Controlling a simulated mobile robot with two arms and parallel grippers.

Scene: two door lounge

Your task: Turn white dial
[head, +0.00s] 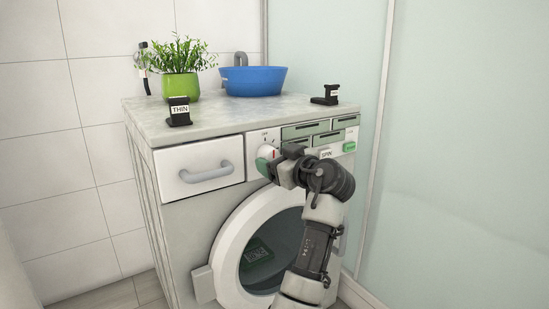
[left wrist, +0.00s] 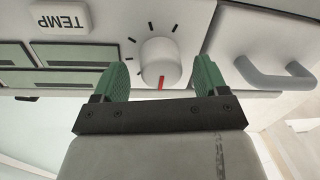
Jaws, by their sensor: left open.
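The white dial (left wrist: 159,62) is round with a red mark, which points to the bottom of the left wrist view. Dark tick marks surround it on the panel. My left gripper (left wrist: 161,72) is open, with one green finger on each side of the dial and a visible gap on both sides; I see no contact. In the head view the dial (head: 267,152) is partly hidden behind my left gripper (head: 266,163), which is at the washing machine's front panel (head: 258,138). My right gripper is not in view.
The drawer handle (head: 206,172) sticks out left of the dial. Green-grey panel slots (head: 305,130) and a SPIN label (head: 326,154) lie to its right, the round door (head: 222,240) below. A plant (head: 180,86) and blue basin (head: 254,80) stand on top.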

